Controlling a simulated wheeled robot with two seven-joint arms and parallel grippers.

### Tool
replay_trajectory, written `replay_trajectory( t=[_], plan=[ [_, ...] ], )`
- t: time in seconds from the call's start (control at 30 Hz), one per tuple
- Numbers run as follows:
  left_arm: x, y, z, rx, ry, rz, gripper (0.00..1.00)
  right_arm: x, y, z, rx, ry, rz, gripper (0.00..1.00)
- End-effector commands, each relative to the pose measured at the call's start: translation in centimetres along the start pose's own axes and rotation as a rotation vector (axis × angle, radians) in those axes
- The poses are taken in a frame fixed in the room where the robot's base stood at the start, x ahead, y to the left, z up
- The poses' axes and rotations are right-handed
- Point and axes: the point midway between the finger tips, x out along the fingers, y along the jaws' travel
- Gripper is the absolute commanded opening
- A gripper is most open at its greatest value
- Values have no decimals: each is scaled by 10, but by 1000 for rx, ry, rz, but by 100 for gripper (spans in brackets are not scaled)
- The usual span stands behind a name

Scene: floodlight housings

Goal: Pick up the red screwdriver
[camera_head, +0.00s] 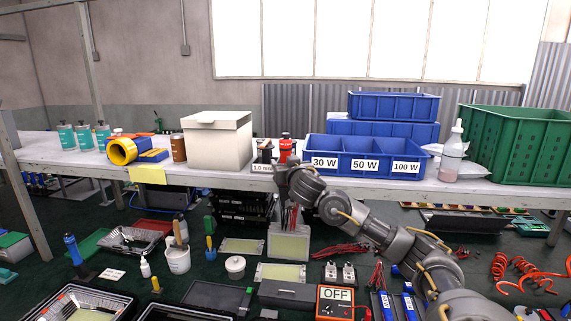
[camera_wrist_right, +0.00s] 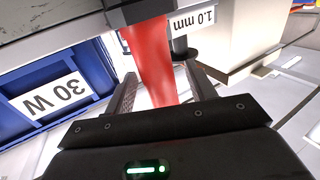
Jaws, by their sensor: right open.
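The red screwdriver (camera_head: 286,149) stands upright at the front of the bench, left of the blue bins, with a dark top. In the right wrist view its red body (camera_wrist_right: 154,62) runs down between the two fingers of my right gripper (camera_wrist_right: 162,88). The fingers are apart, one on each side of it, and I cannot tell if either touches it. In the head view my right gripper (camera_head: 284,165) is at the bench's front edge, just in front of the screwdriver, and the arm hides its lower part. My left gripper is not in view.
A black tool (camera_head: 265,150) stands close to the left, behind a "1.0 mm" label (camera_head: 264,168). The white box (camera_head: 216,143) is further left. The blue "30 W" bin (camera_head: 324,150) is close on the right. The bench edge (camera_head: 215,176) runs below.

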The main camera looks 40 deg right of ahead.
Motion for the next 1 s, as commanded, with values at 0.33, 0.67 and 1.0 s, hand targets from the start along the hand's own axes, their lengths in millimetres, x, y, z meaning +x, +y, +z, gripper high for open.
replay_trajectory(
  t=[0.33,0.67,1.0],
  plan=[
    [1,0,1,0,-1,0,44,0,0,1,-1,-1,-1,34],
    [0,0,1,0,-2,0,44,0,0,0,1,2,-1,3],
    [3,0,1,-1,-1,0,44,0,-1,-23,5,6,-2,3]
  ],
)
